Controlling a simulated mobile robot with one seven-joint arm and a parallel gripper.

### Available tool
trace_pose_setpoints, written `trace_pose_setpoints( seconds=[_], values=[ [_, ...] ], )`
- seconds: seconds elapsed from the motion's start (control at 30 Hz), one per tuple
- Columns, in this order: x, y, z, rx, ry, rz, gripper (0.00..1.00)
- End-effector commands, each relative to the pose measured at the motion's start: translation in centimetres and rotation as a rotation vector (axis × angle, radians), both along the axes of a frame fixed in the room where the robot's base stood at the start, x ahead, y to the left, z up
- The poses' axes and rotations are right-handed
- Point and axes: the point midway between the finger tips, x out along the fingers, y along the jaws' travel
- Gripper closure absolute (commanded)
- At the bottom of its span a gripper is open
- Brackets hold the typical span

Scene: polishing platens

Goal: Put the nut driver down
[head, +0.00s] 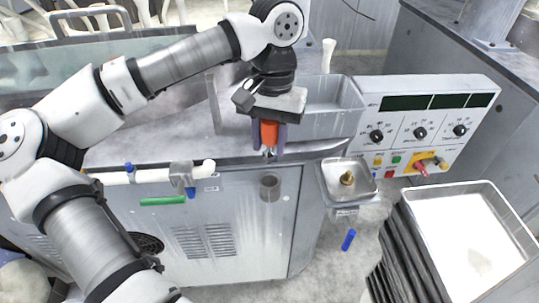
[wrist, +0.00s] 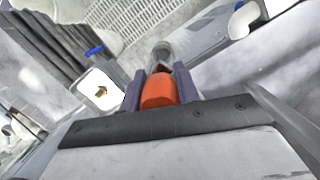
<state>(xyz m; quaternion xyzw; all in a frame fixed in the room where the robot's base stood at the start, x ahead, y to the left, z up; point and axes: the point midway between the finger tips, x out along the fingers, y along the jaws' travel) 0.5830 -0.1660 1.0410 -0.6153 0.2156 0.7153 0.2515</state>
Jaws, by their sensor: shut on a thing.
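The nut driver (head: 269,133) has an orange handle and points downward, with a short grey tip showing below the fingers. My gripper (head: 268,145) is shut on its handle, in front of the bench edge. In the wrist view the orange handle (wrist: 159,91) sits between the two dark fingers of my gripper (wrist: 160,88). A grey cylindrical cup (head: 270,187) is on the cabinet front, below the driver and apart from it in the head view. A grey round shape lies just beyond the handle in the wrist view; I cannot tell whether it is cup or driver.
A small metal tray (head: 328,193) with a brass piece (head: 347,178) is right of the cabinet. A control panel (head: 425,125) stands behind it. A white pipe with a valve (head: 182,175) runs left of the cup.

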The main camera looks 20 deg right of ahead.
Motion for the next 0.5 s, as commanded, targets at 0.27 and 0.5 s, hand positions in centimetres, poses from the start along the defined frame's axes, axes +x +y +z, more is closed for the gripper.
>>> trace_pose_setpoints(
  seconds=[0.27, 0.5],
  values=[
    [0.0, 0.0, -2.2, 0.000, 0.001, -0.001, 0.97],
    [0.0, 0.0, -5.2, 0.000, 0.000, -0.001, 0.97]
  ],
)
